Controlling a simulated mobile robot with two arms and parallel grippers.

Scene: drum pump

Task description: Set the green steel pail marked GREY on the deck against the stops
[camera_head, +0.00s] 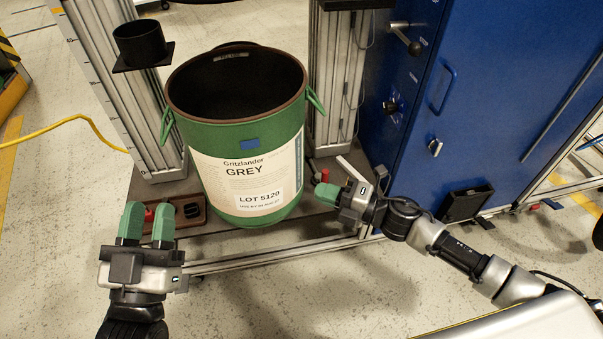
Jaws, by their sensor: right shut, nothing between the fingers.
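The green steel pail (238,139) has an open top, a brown rim, a green handle on each side and a white label reading GREY. It appears to stand on the deck (300,222) between two metal posts; its contact with any stops is hidden. My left gripper (148,212) is open and empty at the front left, apart from the pail, with its green fingers pointing away. My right gripper (326,190) is shut and empty, just right of the pail's lower side. A small red part (325,175) shows on the deck behind it.
A blue cabinet (470,80) with handles stands at right. The left post (108,75) carries a black cup-like fitting (140,43) beside the pail's rim. A brown tray (189,209) lies beside my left gripper. A yellow cable (75,118) runs in from the left. The front floor is clear.

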